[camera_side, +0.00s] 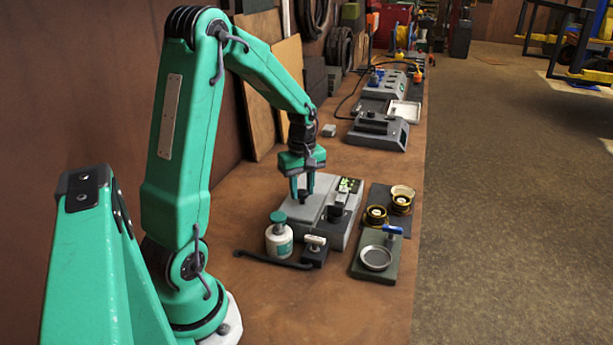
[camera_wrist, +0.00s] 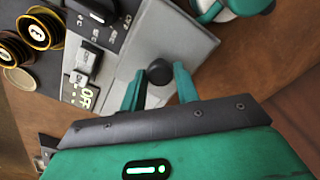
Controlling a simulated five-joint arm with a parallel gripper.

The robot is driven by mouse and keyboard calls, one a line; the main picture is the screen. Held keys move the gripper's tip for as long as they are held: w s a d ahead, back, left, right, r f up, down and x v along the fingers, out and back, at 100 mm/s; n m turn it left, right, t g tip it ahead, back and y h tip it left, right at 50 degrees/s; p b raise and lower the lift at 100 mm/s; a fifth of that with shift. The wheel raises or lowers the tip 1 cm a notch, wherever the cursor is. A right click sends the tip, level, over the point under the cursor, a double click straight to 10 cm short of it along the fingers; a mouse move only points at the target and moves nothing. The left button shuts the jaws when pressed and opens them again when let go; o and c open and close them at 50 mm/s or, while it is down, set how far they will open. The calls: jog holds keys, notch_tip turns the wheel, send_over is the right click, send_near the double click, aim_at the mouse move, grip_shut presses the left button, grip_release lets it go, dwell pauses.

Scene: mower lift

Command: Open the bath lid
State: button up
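The bath is a low grey box (camera_side: 338,236) on the brown bench, with a control panel at its right side. Its light grey lid (camera_side: 309,214) lies flat on top; the lid (camera_wrist: 182,38) also fills the middle of the wrist view. A round black knob (camera_side: 303,196) stands on the lid, and it shows in the wrist view (camera_wrist: 159,72). My gripper (camera_side: 302,189) points down over the lid. In the wrist view my gripper (camera_wrist: 158,84) is open, with its two teal fingers on either side of the knob and gaps visible there. Contact with the knob cannot be seen.
A white bottle with a teal cap (camera_side: 279,238) stands close in front of the bath. A small black block (camera_side: 314,252) and a dark bar (camera_side: 272,260) lie near it. A green plate with a round dish (camera_side: 375,258) and black-and-yellow rings (camera_side: 376,215) are to the right.

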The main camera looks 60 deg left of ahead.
grip_shut()
jog(key=shift+w+a+r, duration=0.1)
jog(key=shift+w+a, duration=3.65)
jog(key=o, duration=0.5)
grip_release()
jog(key=shift+r, duration=0.1)
jog(key=shift+r, duration=3.8)
jog(key=shift+d, duration=0.1)
